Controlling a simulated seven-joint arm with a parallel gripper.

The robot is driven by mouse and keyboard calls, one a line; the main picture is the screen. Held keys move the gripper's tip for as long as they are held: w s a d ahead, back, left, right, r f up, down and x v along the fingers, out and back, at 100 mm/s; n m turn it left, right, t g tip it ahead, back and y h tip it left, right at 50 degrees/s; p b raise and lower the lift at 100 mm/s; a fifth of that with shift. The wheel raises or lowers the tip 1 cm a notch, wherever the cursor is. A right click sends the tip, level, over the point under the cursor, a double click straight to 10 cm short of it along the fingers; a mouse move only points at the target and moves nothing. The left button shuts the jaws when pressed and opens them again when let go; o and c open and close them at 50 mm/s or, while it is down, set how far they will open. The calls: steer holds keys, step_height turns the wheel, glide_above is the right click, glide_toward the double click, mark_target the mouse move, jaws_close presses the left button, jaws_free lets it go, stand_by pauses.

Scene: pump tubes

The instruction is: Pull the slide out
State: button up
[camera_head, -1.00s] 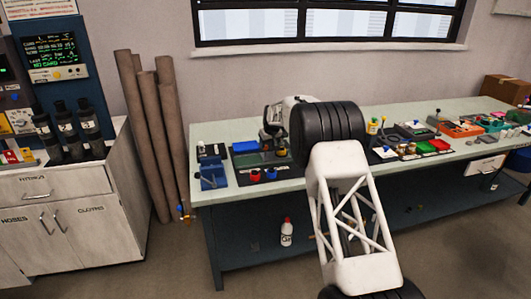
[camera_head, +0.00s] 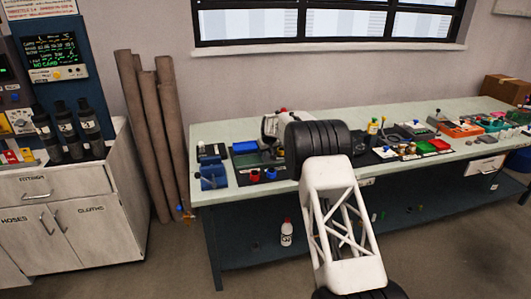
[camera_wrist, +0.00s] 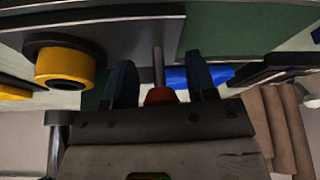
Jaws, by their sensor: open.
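In the wrist view, my gripper (camera_wrist: 160,84) is open, with one dark finger on each side of a thin metal rod (camera_wrist: 158,66). The rod ends in a small orange-red knob (camera_wrist: 161,95) between the fingers, close to the palm. I see a gap on both sides of the rod. The rod comes from a grey metal plate (camera_wrist: 130,38). I cannot tell for sure that this rod is the slide. In the head view, my arm hides the fingers and the rod; the white hand is over the left part of the bench.
A yellow roller (camera_wrist: 65,66) hangs by the plate in the wrist view, and a blue part (camera_wrist: 196,76) lies behind the fingers. The bench (camera_head: 400,168) carries a blue vise-like block (camera_head: 212,175), red cups (camera_head: 263,174) and bins. Brown tubes (camera_head: 163,135) lean on the wall.

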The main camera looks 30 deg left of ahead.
steer(key=shift+c, duration=0.3)
jaws_close()
steer(key=s+a, duration=0.9)
steer(key=shift+s+a, duration=0.25)
steer(key=shift+a, duration=0.05)
steer(key=shift+o, duration=0.3)
jaws_free()
steer(key=shift+s, duration=0.1)
steer(key=shift+r, duration=0.15)
steer(key=shift+d+r, duration=0.2)
steer(key=shift+r, duration=0.25)
steer(key=v, duration=0.6)
steer(key=shift+s+r, duration=0.2)
